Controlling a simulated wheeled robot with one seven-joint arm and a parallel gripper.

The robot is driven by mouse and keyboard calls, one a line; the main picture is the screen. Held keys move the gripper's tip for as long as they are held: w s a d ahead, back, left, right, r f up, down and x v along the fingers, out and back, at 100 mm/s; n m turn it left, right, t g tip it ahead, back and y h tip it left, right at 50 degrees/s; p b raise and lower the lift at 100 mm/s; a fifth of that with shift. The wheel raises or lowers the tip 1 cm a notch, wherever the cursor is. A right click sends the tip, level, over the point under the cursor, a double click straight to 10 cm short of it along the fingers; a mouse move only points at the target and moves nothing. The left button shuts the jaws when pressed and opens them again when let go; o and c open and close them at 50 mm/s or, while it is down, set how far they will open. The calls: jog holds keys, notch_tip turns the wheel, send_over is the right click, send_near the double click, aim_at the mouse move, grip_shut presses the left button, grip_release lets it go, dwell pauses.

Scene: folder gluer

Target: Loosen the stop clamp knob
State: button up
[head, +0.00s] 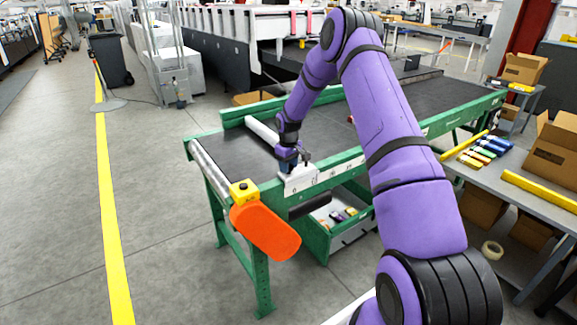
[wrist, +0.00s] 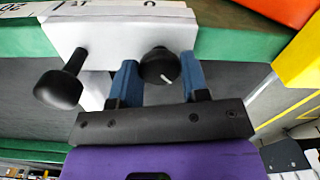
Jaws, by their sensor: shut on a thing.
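The stop clamp is a pale grey block (wrist: 105,42) on the green conveyor rail, and in the head view it sits on the near rail (head: 299,181) by the conveyor's left end. Its round black knob (wrist: 158,66) carries a white line mark. My gripper (wrist: 160,82) has its blue fingers on either side of this knob, shut on it. A second black part, a ball-ended handle (wrist: 58,88), sticks out of the same block, left of the gripper and apart from it. In the head view my gripper (head: 292,160) hides the knob.
A white stop bar (head: 263,131) crosses the belt beside the clamp. A yellow box with a button (head: 243,190) and an orange guard (head: 266,232) sit close by at the conveyor's end. A side table (head: 510,165) holds boxes at right.

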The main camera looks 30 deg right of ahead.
jog(key=n, duration=0.5)
jog(key=shift+n, duration=0.3)
jog(key=n, duration=1)
jog(key=shift+n, duration=0.4)
jog(key=n, duration=0.4)
jog(key=shift+n, duration=0.3)
jog(key=o, duration=0.9)
notch_tip(320, 180, up, 11)
jog(key=shift+f, duration=0.1)
